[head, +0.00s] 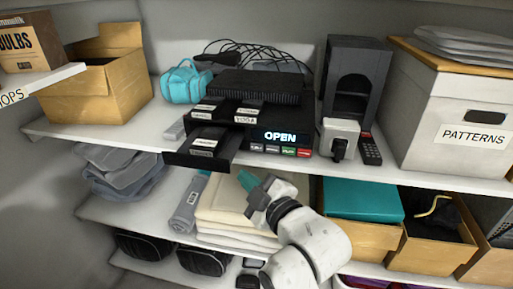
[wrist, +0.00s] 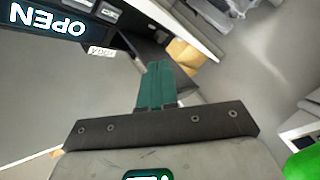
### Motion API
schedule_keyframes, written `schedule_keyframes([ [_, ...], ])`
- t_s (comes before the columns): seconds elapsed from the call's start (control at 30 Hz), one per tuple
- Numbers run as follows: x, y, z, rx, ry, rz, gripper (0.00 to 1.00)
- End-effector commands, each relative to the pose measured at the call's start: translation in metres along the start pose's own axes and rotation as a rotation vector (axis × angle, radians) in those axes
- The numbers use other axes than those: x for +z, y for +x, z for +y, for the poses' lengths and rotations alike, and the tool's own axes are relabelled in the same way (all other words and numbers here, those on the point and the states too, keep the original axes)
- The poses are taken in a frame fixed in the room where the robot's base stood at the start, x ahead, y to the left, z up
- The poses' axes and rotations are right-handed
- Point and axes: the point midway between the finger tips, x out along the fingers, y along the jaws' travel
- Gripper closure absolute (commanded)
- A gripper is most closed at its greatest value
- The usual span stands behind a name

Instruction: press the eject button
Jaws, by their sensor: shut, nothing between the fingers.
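The black player (head: 280,132) stands on the middle shelf with its display lit "OPEN". A row of small buttons (head: 281,150) runs below the display, in grey, green and red; their lettering is too small to read, so I cannot tell which is eject.
The shelf edge (head: 110,148) runs just above my gripper. A grey box with a knob (head: 340,136) and a remote (head: 370,149) stand right of the player. Folded cream cloths (head: 222,212) lie on the shelf below. A white "PATTERNS" box (head: 455,120) stands at right.

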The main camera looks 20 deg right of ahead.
Motion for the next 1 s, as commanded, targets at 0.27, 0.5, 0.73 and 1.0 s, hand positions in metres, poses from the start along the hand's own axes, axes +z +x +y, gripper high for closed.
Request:
schedule_keyframes([
  [0.27, 0.019, 0.024, 0.018, 0.004, 0.001, -0.002, 1.00],
  [0.5, 0.034, 0.044, 0.032, 0.001, 0.002, -0.002, 1.00],
  [0.73, 0.041, 0.055, 0.040, 0.000, 0.002, -0.001, 1.00],
  [1.0, 0.042, 0.056, 0.042, 0.000, 0.001, -0.001, 1.00],
])
